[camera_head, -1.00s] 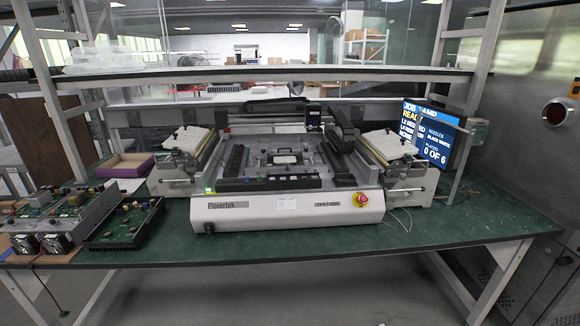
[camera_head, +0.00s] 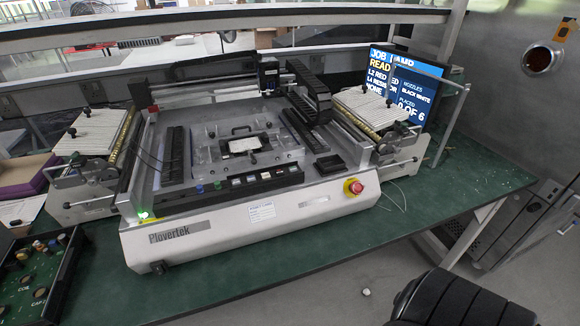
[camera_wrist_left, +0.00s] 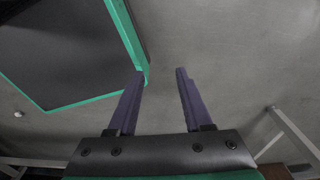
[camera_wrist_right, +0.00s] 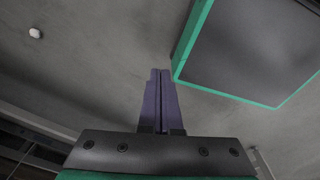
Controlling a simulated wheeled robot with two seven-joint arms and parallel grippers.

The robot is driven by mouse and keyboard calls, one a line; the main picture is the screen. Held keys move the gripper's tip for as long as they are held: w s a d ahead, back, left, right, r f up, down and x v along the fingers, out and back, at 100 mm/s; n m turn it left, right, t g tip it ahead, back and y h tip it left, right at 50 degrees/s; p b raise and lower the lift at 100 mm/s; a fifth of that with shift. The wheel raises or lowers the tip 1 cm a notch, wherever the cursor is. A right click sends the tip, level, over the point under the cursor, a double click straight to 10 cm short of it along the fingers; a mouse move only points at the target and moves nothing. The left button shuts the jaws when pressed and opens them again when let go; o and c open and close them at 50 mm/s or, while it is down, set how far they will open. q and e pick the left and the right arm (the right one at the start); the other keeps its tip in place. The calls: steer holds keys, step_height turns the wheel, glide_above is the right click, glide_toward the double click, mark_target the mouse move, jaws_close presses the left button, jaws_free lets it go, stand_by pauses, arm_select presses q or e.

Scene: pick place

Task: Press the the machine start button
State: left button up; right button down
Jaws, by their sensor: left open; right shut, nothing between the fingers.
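The white Plovertek machine (camera_head: 285,212) stands on the green table in the head view. Its front panel carries a row of small buttons (camera_head: 235,182), one greenish and one blue at the left end; their labels are too small to read, so I cannot tell which is the start button. A red mushroom button on a yellow base (camera_head: 353,187) sits at the front right corner. A green light (camera_head: 143,214) glows at the front left corner. My left gripper (camera_wrist_left: 161,72) is open and empty. My right gripper (camera_wrist_right: 160,72) is shut and empty. Neither gripper shows in the head view.
A screen (camera_head: 405,88) behind the machine reads READY and "0 OF 6". Feeders flank the machine. A circuit-board tray (camera_head: 40,275) lies at the left. The green table (camera_head: 270,280) is clear in front. A black ribbed shape (camera_head: 460,300) fills the lower right.

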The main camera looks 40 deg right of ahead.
steer(key=w+a+r+t+p, duration=0.15)
steer(key=w+r+p, duration=0.55)
steer(key=w+r, duration=0.75)
steer(key=w+d+r+n+t+p, duration=0.1)
steer(key=w+r+p, duration=0.2)
steer(key=r, duration=1)
steer(key=w+d+r+n+p, duration=0.1)
steer(key=w+r+p, duration=0.3)
steer(key=r, duration=0.8)
steer(key=w+d+r+n+t+h+p, duration=0.1)
steer(key=w+d+r+n+t, duration=0.1)
steer(key=r+n, duration=0.4)
steer(key=w+d+r+n+t+h+p, duration=0.1)
steer(key=w+d+r+n+t, duration=0.1)
steer(key=w+d+r+n, duration=0.3)
steer(key=w+d+r+n+t, duration=0.2)
steer(key=w+r+n, duration=0.3)
steer(key=n, duration=0.3)
steer(key=shift+d+r+h+p, duration=0.4)
steer(key=shift+d+r, duration=0.3)
steer(key=shift+r, duration=0.1)
steer(key=w+d+r+n, duration=0.1)
steer(key=r+n, duration=0.4)
steer(key=n, duration=0.5)
steer(key=w+d+r+n+y, duration=0.1)
steer(key=w+r+n, duration=0.3)
steer(key=n, duration=0.6)
steer(key=shift+d+r+y+p, duration=0.3)
steer(key=shift+r+p, duration=0.1)
steer(key=shift+r, duration=0.1)
